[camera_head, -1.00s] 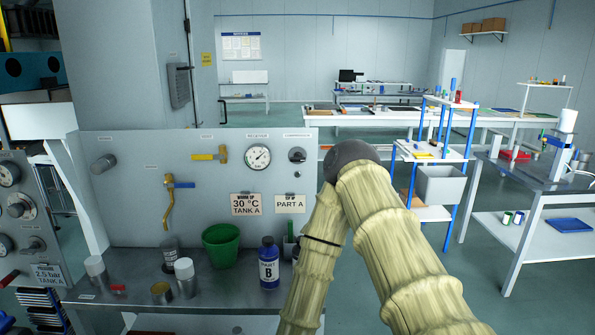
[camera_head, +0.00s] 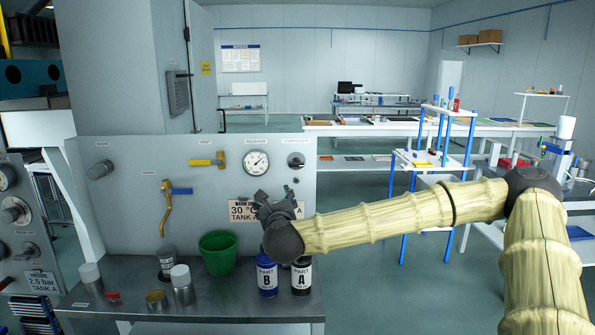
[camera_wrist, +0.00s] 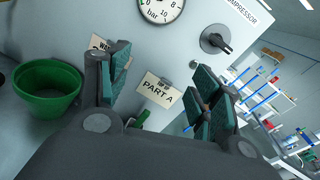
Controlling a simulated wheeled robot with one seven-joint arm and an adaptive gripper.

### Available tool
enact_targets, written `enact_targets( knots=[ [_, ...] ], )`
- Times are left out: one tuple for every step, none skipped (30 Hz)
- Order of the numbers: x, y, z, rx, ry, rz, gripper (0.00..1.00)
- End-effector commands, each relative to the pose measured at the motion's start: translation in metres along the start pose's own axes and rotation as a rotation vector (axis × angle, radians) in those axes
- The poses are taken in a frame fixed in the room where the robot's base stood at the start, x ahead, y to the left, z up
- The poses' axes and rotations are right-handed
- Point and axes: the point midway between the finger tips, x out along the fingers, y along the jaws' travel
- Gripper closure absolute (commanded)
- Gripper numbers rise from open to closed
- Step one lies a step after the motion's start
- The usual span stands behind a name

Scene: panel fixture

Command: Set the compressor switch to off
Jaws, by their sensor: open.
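The "PART A" card (camera_wrist: 158,90) shows behind the gap.
A pressure gauge (camera_head: 256,162) sits left of the switch, with a yellow-handled valve (camera_head: 207,162) further left. A green bucket (camera_head: 218,254) and bottles marked B (camera_head: 267,276) and A (camera_head: 301,277) stand on the metal shelf below my gripper.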

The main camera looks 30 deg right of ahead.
Motion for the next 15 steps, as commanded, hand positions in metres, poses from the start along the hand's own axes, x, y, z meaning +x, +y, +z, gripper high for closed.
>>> enact_targets(
  knots=[
    [0.003, -0.022, 0.01, 0.068, -0.01, -0.041, 0.36],
    [0.004, -0.033, 0.015, 0.105, -0.015, -0.061, 0.36],
    [0.005, -0.045, 0.022, 0.147, -0.022, -0.083, 0.36],
    [0.006, -0.053, 0.026, 0.174, -0.026, -0.098, 0.36],
    [0.006, -0.06, 0.029, 0.197, -0.029, -0.111, 0.36],
    [0.006, -0.067, 0.032, 0.222, -0.034, -0.124, 0.36],
    [0.006, -0.072, 0.035, 0.237, -0.036, -0.131, 0.36],
    [0.007, -0.076, 0.036, 0.25, -0.039, -0.138, 0.36],
    [0.007, -0.079, 0.038, 0.262, -0.041, -0.144, 0.36],
    [0.008, -0.081, 0.039, 0.267, -0.042, -0.146, 0.36],
    [0.009, -0.082, 0.04, 0.27, -0.042, -0.148, 0.36],
    [0.012, -0.083, 0.04, 0.272, -0.043, -0.15, 0.36],
    [0.014, -0.084, 0.04, 0.272, -0.043, -0.15, 0.36],
    [0.017, -0.084, 0.041, 0.272, -0.043, -0.151, 0.36],
    [0.022, -0.085, 0.041, 0.271, -0.043, -0.151, 0.36]
  ],
)
